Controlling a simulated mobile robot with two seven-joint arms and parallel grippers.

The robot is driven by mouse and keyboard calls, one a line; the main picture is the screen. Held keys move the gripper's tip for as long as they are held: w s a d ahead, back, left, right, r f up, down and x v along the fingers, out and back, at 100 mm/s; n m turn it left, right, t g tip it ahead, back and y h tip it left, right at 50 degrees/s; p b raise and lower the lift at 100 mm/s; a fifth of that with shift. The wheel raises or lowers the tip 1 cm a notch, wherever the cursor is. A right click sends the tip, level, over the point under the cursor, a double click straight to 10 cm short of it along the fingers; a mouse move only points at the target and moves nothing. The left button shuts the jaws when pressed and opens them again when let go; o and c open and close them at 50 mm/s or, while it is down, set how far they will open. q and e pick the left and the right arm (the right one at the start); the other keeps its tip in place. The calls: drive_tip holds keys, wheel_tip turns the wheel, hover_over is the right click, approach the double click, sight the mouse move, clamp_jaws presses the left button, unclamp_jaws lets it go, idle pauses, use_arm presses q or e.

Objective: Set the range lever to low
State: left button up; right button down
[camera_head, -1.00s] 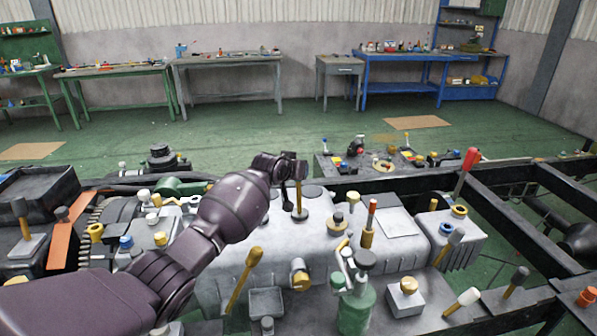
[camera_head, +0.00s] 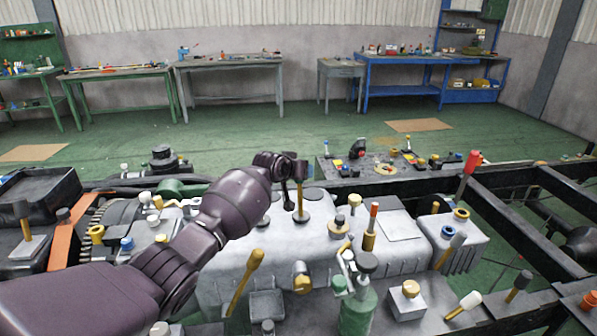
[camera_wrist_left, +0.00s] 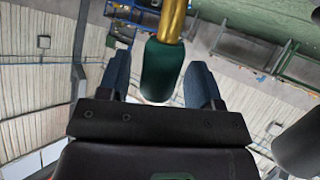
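A lever with a yellow stem (camera_head: 300,202) stands upright on the grey housing in the middle of the head view. In the left wrist view its dark green knob (camera_wrist_left: 162,70) and yellow stem (camera_wrist_left: 173,20) sit between the blue fingers of my left gripper (camera_wrist_left: 160,85). Narrow gaps show between the knob and both fingers, so the gripper is open around it. In the head view my left gripper (camera_head: 300,172) is at the lever's top and largely hides the knob. No readable label shows which lever is the range lever. My right gripper is not in view.
The grey housing (camera_head: 330,252) carries several other levers, including a yellow one (camera_head: 245,280) and a red-tipped one (camera_head: 371,228). A green cylinder (camera_head: 357,312) stands in front. A black chassis frame (camera_head: 530,215) lies at the right. Workbenches (camera_head: 228,65) line the far wall.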

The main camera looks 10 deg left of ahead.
use_arm(q)
drive_tip(key=shift+s+a+r+p, duration=0.15)
drive_tip(key=shift+s+r+p, duration=0.2)
drive_tip(key=shift+s, duration=0.15)
drive_tip(key=p+v, duration=0.1)
drive_tip(key=v, duration=0.8)
drive_tip(key=shift+s+r+p, duration=0.2)
drive_tip(key=shift+s+p, duration=0.05)
drive_tip(key=shift+p, duration=0.15)
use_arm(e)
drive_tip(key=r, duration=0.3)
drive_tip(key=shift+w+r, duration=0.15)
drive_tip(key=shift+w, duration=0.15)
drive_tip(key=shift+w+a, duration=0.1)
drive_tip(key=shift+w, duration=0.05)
